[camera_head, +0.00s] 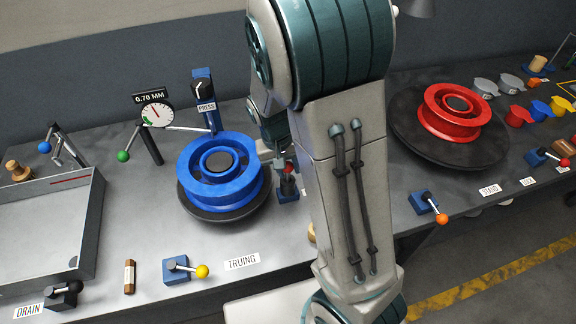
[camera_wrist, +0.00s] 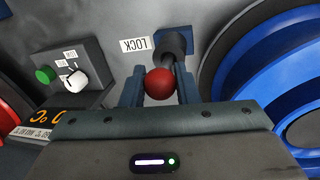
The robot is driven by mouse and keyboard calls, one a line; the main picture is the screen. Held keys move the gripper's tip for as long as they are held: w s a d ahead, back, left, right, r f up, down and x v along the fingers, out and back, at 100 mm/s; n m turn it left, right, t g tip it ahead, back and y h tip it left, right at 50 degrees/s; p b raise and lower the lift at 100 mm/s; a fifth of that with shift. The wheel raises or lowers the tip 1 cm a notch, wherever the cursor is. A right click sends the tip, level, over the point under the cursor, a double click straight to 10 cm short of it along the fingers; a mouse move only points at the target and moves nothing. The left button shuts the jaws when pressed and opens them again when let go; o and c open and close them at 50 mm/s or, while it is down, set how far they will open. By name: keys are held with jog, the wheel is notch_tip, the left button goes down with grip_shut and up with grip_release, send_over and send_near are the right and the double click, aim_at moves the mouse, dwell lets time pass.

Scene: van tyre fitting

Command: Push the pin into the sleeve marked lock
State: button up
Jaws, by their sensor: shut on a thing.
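The pin (camera_wrist: 159,84) has a red ball knob, which sits between the two fingers of my gripper (camera_wrist: 161,74) in the wrist view. The gripper is shut on it. A short grey rod runs from the knob toward a dark sleeve (camera_wrist: 173,42). The label LOCK (camera_wrist: 136,45) lies beside the sleeve, upside down in this view. How deep the rod sits in the sleeve I cannot tell. In the head view the red knob (camera_head: 289,168) shows beside the blue wheel, and my arm hides most of the gripper.
The blue wheel (camera_head: 222,170) on its dark turntable stands close beside the pin. A dial gauge (camera_head: 155,113) reads 0.70 MM behind it. A switch box with a green button (camera_wrist: 45,75) stands on the wrist view's left. The red wheel (camera_head: 450,110) is farther right.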

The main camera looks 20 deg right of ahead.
jog(key=shift+f, duration=0.4)
jog(key=o, duration=1.1)
jog(key=shift+r, duration=0.1)
notch_tip(320, 180, up, 14)
jog(key=a+f+b, duration=0.1)
jog(key=a, duration=0.2)
jog(key=s+d+t, duration=0.1)
jog(key=s, duration=0.3)
jog(key=s+d+r+t+y, duration=0.1)
jog(key=s, duration=0.4)
jog(key=s+d+n+t+y, duration=0.1)
jog(key=s, duration=0.4)
jog(key=shift+s+r, duration=0.25)
jog(key=shift+r, duration=0.1)
